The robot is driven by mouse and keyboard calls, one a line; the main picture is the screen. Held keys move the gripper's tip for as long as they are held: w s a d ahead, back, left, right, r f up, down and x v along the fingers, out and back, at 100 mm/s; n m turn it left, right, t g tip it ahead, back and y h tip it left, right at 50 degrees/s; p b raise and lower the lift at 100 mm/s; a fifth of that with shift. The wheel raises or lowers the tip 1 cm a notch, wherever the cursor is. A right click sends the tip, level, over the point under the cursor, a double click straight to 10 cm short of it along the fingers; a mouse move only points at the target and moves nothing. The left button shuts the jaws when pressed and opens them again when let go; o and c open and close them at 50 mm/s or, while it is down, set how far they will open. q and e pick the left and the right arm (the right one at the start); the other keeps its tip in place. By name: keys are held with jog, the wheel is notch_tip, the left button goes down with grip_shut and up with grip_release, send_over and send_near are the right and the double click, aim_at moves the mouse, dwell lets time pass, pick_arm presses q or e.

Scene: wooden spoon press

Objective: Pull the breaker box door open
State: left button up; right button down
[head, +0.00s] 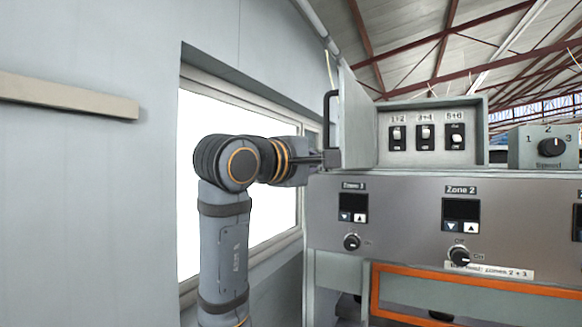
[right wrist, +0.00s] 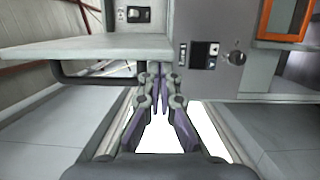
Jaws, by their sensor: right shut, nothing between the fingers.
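The breaker box (head: 432,133) stands on top of the grey machine, with three black-and-white switches inside in plain view. Its grey door (head: 356,119) is swung open at the box's left side and also shows in the right wrist view (right wrist: 110,47). A black bar handle (head: 329,112) is on the door's outer face; it also shows in the right wrist view (right wrist: 80,77). My right gripper (head: 318,158) is at the handle's lower end, beside the door; in the right wrist view its fingers (right wrist: 160,88) are together and empty, beside the handle. My left gripper is not in view.
The machine's front panel (head: 405,225) has zone displays and knobs below the box. A speed-knob box (head: 545,147) stands to the right. A wall with a bright window (head: 270,205) is close on the left, behind my right arm. An orange frame (head: 470,282) is below.

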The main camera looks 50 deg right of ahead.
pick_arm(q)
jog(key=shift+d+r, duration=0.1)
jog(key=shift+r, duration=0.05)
pick_arm(e)
jog(key=w+a, duration=0.1)
jog(key=a, duration=1)
jog(key=shift+a, duration=0.4)
jog(key=shift+w+d+f, duration=0.1)
